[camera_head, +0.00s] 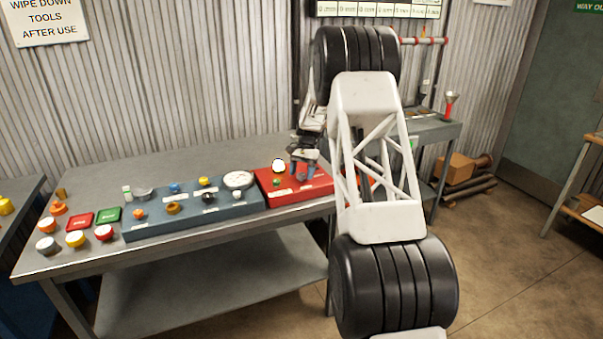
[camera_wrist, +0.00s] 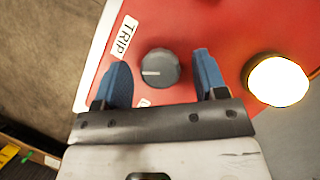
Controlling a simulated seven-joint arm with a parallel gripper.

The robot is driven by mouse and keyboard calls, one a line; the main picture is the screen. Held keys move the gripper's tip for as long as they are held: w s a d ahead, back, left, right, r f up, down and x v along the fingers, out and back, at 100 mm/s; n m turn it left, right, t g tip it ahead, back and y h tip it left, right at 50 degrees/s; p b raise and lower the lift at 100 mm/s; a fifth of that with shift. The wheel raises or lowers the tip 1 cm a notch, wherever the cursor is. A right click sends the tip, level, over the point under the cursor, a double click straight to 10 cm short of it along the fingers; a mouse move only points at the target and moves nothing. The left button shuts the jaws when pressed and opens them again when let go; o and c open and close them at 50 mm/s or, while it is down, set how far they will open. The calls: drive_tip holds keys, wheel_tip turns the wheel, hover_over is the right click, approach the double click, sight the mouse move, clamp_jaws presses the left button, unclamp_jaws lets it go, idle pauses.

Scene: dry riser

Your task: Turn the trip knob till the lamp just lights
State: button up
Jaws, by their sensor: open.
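The trip knob (camera_wrist: 160,68) is a round dark grey knob with a white pointer line, on the red box (camera_head: 310,194). In the wrist view it sits between the two blue fingers of my gripper (camera_wrist: 162,80), with a gap on each side. My gripper is open and empty around it. A white TRIP label (camera_wrist: 124,36) is beside the knob. The lamp (camera_wrist: 279,80) is a round dome to the right, glowing bright white with a yellowish edge. In the head view the lamp (camera_head: 278,166) also looks bright. There my gripper (camera_head: 304,168) is low over the box and hides the knob.
Several coloured buttons lie further left on the grey bench (camera_head: 200,150). The bench behind the panel is mostly clear.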

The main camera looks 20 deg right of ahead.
drive_tip(key=c, duration=0.9)
drive_tip(key=shift+n, duration=1)
drive_tip(key=shift+c, duration=0.2)
drive_tip(key=o, duration=0.9)
drive_tip(key=shift+o, duration=0.2)
drive_tip(key=shift+r, duration=0.1)
drive_tip(key=v, duration=0.7)
drive_tip(key=shift+w+r, duration=0.3)
